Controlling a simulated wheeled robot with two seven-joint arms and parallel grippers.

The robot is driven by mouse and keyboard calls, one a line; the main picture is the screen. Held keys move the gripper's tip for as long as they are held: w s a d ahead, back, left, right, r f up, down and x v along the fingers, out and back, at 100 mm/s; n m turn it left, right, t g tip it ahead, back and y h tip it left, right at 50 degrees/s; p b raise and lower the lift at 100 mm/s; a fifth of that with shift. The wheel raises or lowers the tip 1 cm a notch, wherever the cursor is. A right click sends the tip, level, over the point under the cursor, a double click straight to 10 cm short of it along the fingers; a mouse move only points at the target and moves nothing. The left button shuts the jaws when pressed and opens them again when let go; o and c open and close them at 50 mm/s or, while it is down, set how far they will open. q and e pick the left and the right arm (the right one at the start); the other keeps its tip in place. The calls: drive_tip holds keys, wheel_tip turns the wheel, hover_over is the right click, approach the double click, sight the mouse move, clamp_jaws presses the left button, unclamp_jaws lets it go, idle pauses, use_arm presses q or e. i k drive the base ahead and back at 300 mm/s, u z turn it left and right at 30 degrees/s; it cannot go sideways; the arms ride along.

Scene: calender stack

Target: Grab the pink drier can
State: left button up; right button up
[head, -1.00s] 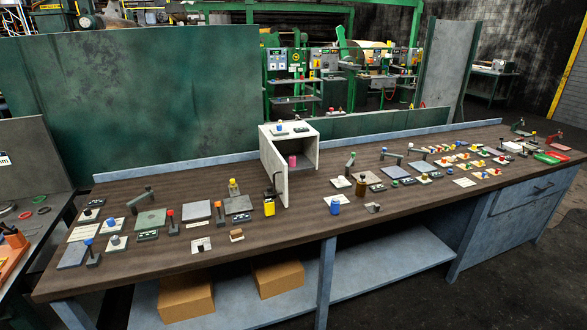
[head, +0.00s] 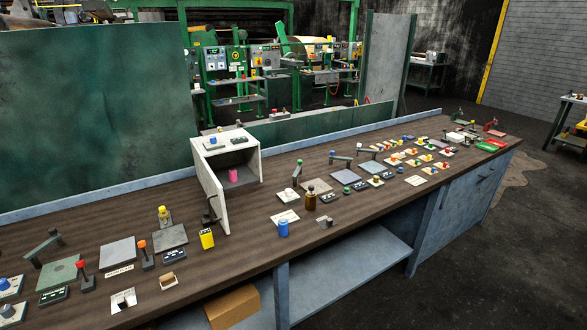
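The pink drier can (head: 234,175) is a small upright pink cylinder. It stands inside a white open-fronted box (head: 216,201) on the long dark wooden workbench (head: 190,262). The box has side walls and a top, and its open side faces the front right. Neither of my grippers is in the head view.
Panels, levers and knobs cover much of the bench. A cardboard box (head: 232,306) lies on the lower shelf.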

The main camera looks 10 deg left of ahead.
sight(232, 172)
drive_tip(key=z, duration=0.55)
drive_tip(key=i, duration=1.65)
drive_tip(key=u, duration=0.25)
